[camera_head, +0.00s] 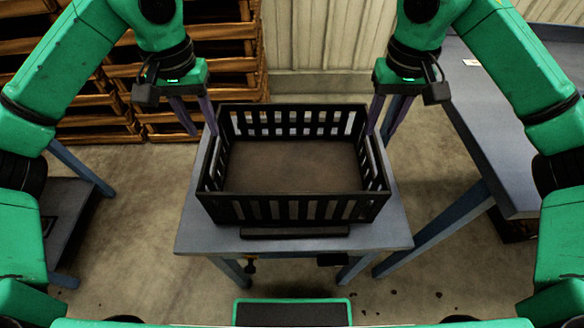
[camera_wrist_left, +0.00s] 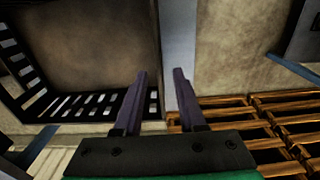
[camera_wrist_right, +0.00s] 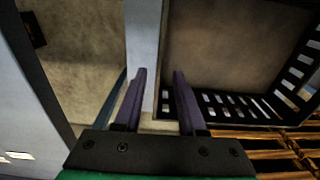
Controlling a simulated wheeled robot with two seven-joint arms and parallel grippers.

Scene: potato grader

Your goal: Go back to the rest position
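My left gripper (camera_head: 197,116) is at the left short side of a black slatted crate (camera_head: 292,212). In the left wrist view its two purple fingers (camera_wrist_left: 160,75) stand apart, with the crate wall running between them and nothing pinched. My right gripper (camera_head: 387,118) is at the crate's right short side. In the right wrist view its fingers (camera_wrist_right: 160,75) are also apart, one seen over the crate's inside and one over the table. How deep the fingertips reach beside the walls is hard to tell. The crate looks empty and stands level.
The crate stands on a small grey-blue table (camera_head: 375,236), with a dark bar (camera_head: 294,232) at its front edge. A larger blue table (camera_head: 497,140) is at the right. Wooden crates (camera_head: 227,48) are stacked behind left. A dark low platform (camera_head: 66,215) is at the left.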

